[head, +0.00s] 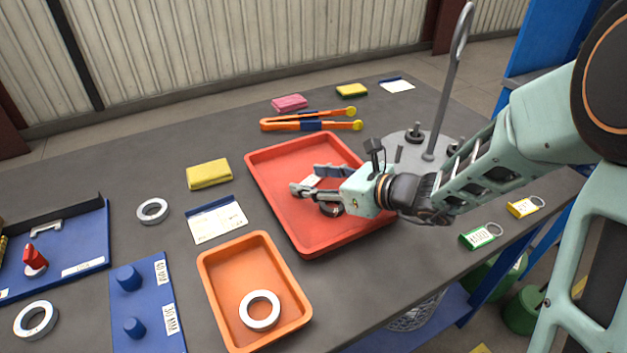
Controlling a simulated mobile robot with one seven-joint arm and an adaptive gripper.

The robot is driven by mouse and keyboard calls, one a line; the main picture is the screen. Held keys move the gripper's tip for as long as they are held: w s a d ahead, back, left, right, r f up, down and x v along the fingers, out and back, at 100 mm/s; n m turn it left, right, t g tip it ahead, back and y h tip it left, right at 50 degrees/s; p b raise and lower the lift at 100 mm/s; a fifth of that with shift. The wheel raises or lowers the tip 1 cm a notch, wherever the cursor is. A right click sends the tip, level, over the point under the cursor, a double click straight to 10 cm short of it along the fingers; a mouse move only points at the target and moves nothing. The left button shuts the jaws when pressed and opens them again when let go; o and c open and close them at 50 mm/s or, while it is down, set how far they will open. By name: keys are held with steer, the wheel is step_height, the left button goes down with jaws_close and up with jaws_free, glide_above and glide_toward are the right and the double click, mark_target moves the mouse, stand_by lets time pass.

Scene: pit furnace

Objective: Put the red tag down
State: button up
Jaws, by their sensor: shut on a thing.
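My gripper (309,180) is over the red tray (278,208), reaching in from the right. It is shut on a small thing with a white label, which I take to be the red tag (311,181). The fingers hide much of it, and its red body is hard to tell from the tray. A part of a ring shows beneath the gripper; I cannot tell whether it belongs to the tag. The gap between the tag and the tray floor cannot be judged.
A green tag (480,236) and a yellow tag (525,206) lie at the right table edge. An orange tray (243,260) holds a white ring (260,311). A grey round stand (408,150) with a tall hook is behind my arm. Orange tongs (300,125) lie behind the red tray.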

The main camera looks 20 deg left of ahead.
steer(key=shift+f, duration=0.15)
steer(key=o, duration=0.8)
steer(key=shift+r, duration=0.2)
steer(key=p+v, duration=0.2)
steer(key=v, duration=1)
